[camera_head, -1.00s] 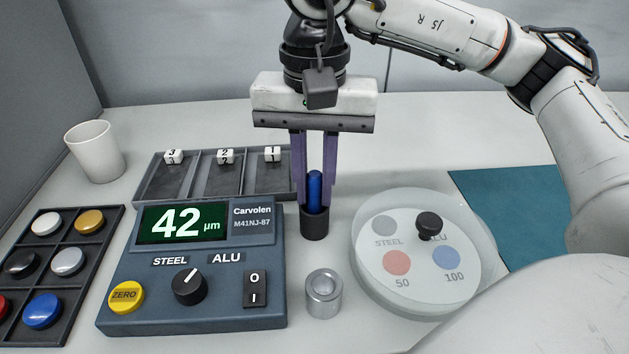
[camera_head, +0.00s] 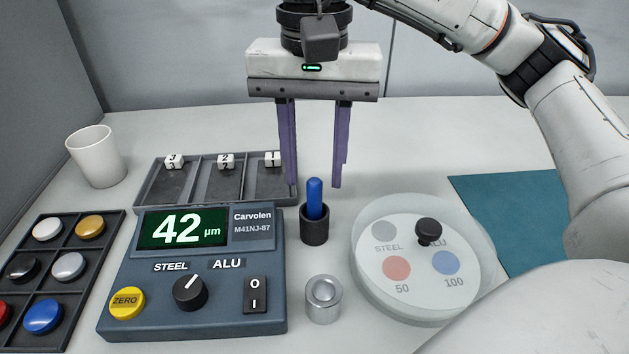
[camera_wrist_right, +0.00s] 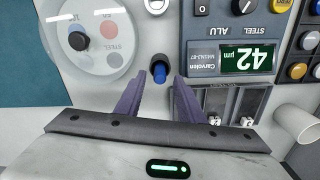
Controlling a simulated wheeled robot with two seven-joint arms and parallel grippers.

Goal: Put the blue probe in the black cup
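The blue probe (camera_head: 314,196) stands upright in the black cup (camera_head: 314,231), its upper part showing above the rim. In the right wrist view the probe (camera_wrist_right: 160,72) also sits in the dark cup (camera_wrist_right: 157,85). The lower end of the probe is hidden inside the cup. My left gripper is not in view.
A gauge box (camera_head: 210,262) reading 42 µm stands left of the cup. A round clear dish (camera_head: 420,300) is at the right. A tray with numbered compartments (camera_head: 205,200), a tray of discs (camera_head: 68,250) and a white cup (camera_head: 96,157) are at left.

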